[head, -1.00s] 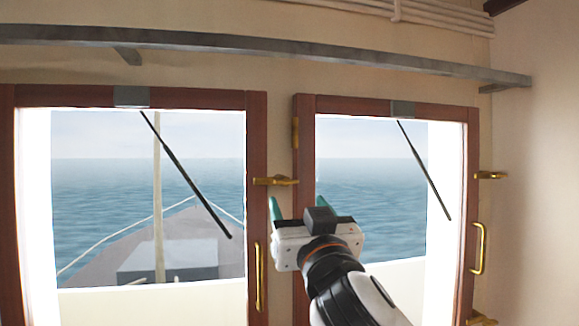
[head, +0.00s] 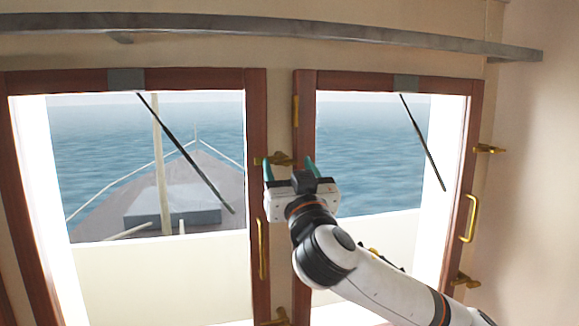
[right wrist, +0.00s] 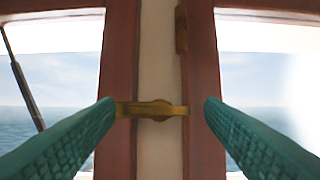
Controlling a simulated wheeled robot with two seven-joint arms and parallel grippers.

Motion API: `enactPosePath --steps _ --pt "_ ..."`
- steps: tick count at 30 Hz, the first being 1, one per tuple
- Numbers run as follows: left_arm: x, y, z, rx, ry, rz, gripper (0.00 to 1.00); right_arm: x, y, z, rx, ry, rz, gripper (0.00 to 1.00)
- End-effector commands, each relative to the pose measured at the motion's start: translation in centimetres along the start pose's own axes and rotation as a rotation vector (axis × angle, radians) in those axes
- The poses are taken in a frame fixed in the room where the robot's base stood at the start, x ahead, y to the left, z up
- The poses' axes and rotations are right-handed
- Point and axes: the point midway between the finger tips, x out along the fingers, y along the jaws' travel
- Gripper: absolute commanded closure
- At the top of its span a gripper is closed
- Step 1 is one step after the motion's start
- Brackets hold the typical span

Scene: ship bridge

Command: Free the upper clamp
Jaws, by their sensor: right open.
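The upper brass clamp (head: 274,159) sits on the pale post between the two windows. Its bar is horizontal and its left end lies over the left window's red-brown frame (head: 256,125). My right gripper (head: 289,165) is open and empty, its green fingertips at about the clamp's height. In the right wrist view the clamp (right wrist: 152,109) shows between the open fingertips (right wrist: 159,104), one on each side. I cannot tell whether either fingertip touches it. My left gripper is not in view.
A lower brass clamp (head: 276,317) and a vertical handle (head: 261,250) are below. A hinge (right wrist: 181,30) is above the clamp. Another clamp (head: 489,149) and a handle (head: 469,218) are at the right window's right side. A grey rail (head: 300,30) runs above.

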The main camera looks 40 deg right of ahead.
Motion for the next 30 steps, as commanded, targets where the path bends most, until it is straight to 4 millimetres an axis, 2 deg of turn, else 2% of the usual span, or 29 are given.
enactPosePath --steps 2,9,11,20,30 --pt "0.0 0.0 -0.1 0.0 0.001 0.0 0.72 0.0 0.0 0.0 0.0 0.0 0.0 0.36" --pt "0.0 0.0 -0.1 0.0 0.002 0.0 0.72 0.0 0.0 0.0 0.0 0.0 0.0 0.74" --pt "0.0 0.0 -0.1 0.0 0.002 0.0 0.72 0.0 0.0 0.0 0.0 0.0 0.0 0.81" --pt "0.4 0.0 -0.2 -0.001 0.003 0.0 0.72 -0.1 0.0 -0.1 -0.037 0.001 0.016 0.81" --pt "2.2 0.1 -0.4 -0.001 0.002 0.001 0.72 -0.1 -0.3 -0.2 -0.243 -0.001 0.101 0.81"
